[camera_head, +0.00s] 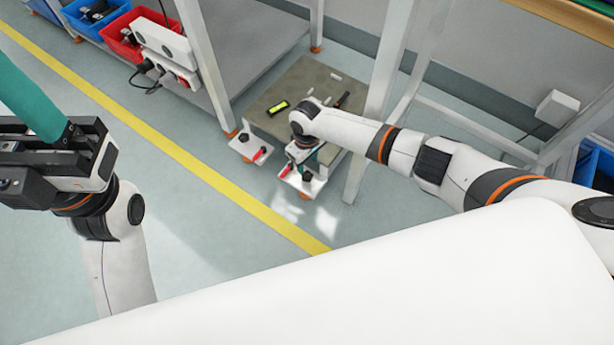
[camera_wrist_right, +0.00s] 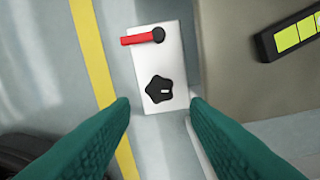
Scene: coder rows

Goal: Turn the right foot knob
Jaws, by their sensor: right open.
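The right foot plate (camera_head: 313,188) is a small white plate at the low platform's front corner. It carries a black knob (camera_head: 307,177) and a red lever (camera_head: 286,171). In the right wrist view a white plate (camera_wrist_right: 146,62) shows a black star-shaped knob (camera_wrist_right: 159,90) with a white mark, and a red lever (camera_wrist_right: 137,40) above it. My right gripper (camera_wrist_right: 160,103) is open, its teal fingertips on either side of the plate's knob end, with no visible contact. In the head view my right gripper (camera_head: 305,158) is over the right foot. My left gripper (camera_head: 45,105) is at the left edge, fingertips out of frame.
A second white foot plate (camera_head: 238,146) has its own knob and red lever. On the grey platform (camera_head: 325,75) lies a black level-like object with yellow-green windows (camera_head: 279,107). Table legs stand close on both sides. A yellow line (camera_head: 165,146) crosses open floor.

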